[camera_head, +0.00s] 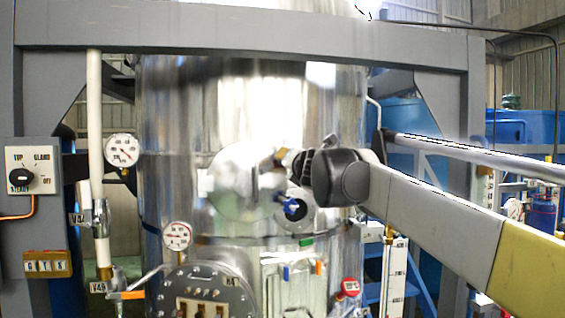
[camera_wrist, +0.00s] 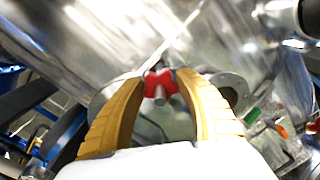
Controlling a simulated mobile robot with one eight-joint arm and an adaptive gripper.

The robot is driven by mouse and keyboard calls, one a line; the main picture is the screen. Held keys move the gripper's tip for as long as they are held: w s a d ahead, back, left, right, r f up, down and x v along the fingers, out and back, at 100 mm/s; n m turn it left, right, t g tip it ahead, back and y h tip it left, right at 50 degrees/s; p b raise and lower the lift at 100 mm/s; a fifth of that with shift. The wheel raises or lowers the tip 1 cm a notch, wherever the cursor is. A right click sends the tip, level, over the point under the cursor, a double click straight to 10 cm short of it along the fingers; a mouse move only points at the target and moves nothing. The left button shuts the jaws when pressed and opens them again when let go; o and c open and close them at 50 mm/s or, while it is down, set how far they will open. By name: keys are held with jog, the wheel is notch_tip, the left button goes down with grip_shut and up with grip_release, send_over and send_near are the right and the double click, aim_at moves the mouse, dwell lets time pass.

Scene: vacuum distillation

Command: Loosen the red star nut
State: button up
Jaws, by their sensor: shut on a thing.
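The red star nut (camera_wrist: 159,84) shows in the wrist view between the tips of my gripper's two yellow fingers. A short metal stud end sticks out at its middle. My gripper (camera_wrist: 160,88) is shut on the nut, with a finger on each side. In the head view my arm reaches in from the right to the front of the shiny steel vessel (camera_head: 300,110). There the black wrist hides the fingertips, and I cannot make out the nut.
A sight port with a blue handle (camera_head: 291,207) is just below my wrist. Dial gauges (camera_head: 122,150) and a white pipe (camera_head: 95,130) stand to the left. A grey frame beam (camera_head: 250,32) crosses above. A flanged cover (camera_head: 207,292) is lower down.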

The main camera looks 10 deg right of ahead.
jog(key=shift+r+n, duration=0.1)
jog(key=shift+n, duration=0.5)
jog(key=o, duration=1.2)
jog(key=shift+w, duration=0.1)
jog(key=s, duration=1.2)
jog(key=shift+s, duration=0.1)
